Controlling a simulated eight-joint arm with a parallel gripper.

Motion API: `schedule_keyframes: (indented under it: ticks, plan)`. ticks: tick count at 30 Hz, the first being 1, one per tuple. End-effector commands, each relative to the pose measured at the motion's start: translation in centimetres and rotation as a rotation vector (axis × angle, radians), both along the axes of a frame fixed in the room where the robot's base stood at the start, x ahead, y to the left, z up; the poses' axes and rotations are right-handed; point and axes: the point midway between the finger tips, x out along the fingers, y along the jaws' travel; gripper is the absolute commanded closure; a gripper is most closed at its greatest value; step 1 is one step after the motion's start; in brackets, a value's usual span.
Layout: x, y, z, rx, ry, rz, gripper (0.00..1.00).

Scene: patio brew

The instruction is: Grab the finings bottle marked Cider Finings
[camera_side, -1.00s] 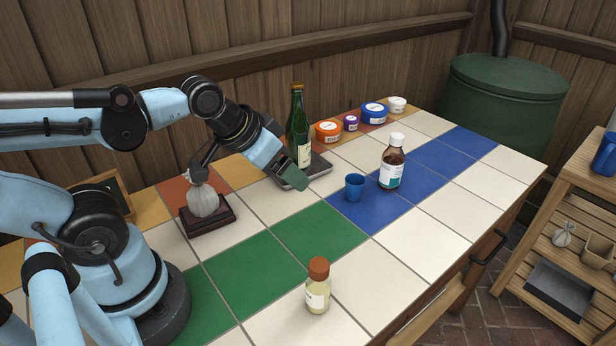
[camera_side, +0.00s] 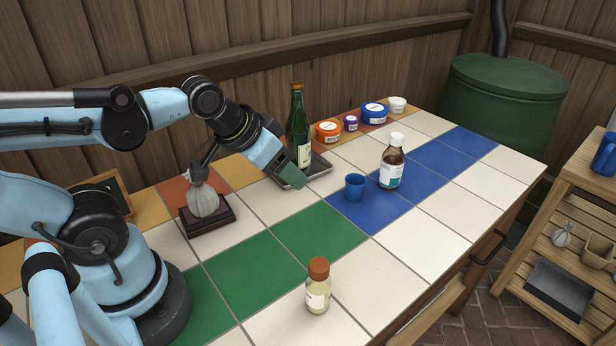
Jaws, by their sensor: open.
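A brown bottle with a white cap (camera_side: 392,163) stands upright on the blue tiles, right of the blue cup. A small pale-yellow bottle with an orange-brown cap (camera_side: 318,287) stands upright at the front edge. The print on both labels is too small to read, so I cannot tell which is marked Cider Finings.
A blue cup (camera_side: 355,187) stands near my gripper. Several tubs, including an orange one (camera_side: 328,131), line the back. A tied sack (camera_side: 203,199) sits on a dark stand. The front-right white tiles are clear.

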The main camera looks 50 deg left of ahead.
Motion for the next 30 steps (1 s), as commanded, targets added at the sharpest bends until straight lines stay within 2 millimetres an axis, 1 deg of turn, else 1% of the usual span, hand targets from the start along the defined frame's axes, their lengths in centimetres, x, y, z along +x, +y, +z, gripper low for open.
schedule_keyframes:
  ticks: [5, 8, 11, 17, 20, 24, 27, 30]
  plan:
    - [0.2, 0.0, 0.0, 0.002, -0.003, 0.004, 0.38]
    - [1.1, 0.2, 0.2, 0.015, -0.019, 0.023, 0.38]
    - [2.9, 0.5, 0.6, 0.041, -0.055, 0.061, 0.38]
    - [8.2, 0.5, 1.4, 0.088, -0.185, 0.153, 0.38]
    - [10.8, 0.0, 1.6, 0.099, -0.263, 0.184, 0.38]
    - [14.2, -1.4, 1.7, 0.098, -0.377, 0.207, 0.38]
    - [16.0, -2.5, 1.6, 0.088, -0.449, 0.213, 0.38]
    - [17.3, -3.5, 1.4, 0.076, -0.504, 0.213, 0.38]
